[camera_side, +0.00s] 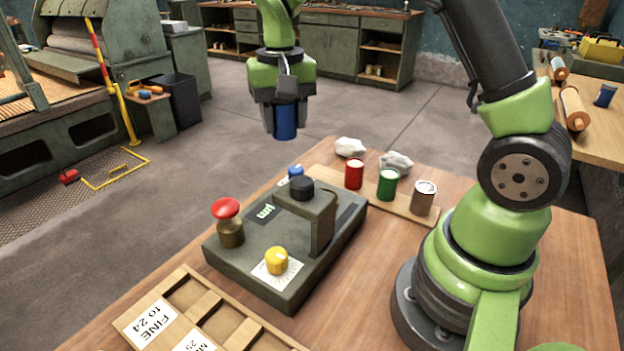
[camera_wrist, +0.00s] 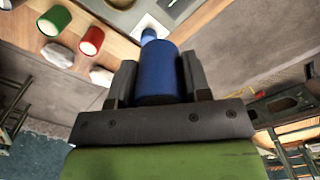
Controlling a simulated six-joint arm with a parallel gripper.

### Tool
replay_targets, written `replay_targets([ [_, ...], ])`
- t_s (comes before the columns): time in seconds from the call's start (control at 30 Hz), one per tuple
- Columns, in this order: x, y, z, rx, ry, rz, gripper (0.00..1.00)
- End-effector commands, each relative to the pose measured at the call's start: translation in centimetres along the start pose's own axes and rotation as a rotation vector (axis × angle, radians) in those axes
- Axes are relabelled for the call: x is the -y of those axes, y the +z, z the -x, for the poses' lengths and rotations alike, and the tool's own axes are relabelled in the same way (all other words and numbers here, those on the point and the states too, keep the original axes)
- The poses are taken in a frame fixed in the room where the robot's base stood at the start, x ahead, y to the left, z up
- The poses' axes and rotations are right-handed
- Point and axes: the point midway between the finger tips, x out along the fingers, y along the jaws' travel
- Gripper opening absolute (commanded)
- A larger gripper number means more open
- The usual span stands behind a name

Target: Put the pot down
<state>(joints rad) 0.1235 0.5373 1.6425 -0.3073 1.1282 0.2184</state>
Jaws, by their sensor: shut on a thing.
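My gripper (camera_side: 284,108) is shut on a blue pot (camera_side: 286,124) and holds it in the air, beyond the far edge of the wooden table in the side view. In the wrist view the blue pot (camera_wrist: 157,72) sits upright between the two dark fingers of my gripper (camera_wrist: 157,80). A red pot (camera_side: 354,174), a green pot (camera_side: 388,184) and a brown-grey pot (camera_side: 424,197) stand in a row on a light wooden board (camera_side: 400,208) on the table. The red pot (camera_wrist: 91,41) and green pot (camera_wrist: 54,20) also show in the wrist view.
A dark measuring device (camera_side: 285,240) with a red button (camera_side: 226,208), a yellow knob (camera_side: 277,261) and a small blue part (camera_side: 296,171) stands mid-table. White crumpled lumps (camera_side: 350,147) lie behind the pots. A compartmented wooden tray (camera_side: 250,335) with labels is at the front.

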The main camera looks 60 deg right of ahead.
Motion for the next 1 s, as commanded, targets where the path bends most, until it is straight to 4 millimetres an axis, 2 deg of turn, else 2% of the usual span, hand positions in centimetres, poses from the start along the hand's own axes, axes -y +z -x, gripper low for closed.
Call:
replay_targets([
  [0.1,-1.6,-2.8,-1.4,0.002,0.001,-0.375,0.20],
  [0.3,-4.7,-6.7,-3.9,0.002,0.001,-1.002,0.20],
  [0.5,-8.1,-9.6,-6.3,0.002,0.001,-1.563,0.20],
  [0.6,-9.4,-10.5,-7.2,0.001,0.000,-1.766,0.20],
  [0.8,-10.8,-11.3,-8.1,0.001,-0.001,-1.979,0.20],
  [1.0,-10.9,-11.4,-8.1,0.001,-0.001,-2.007,0.20],
])
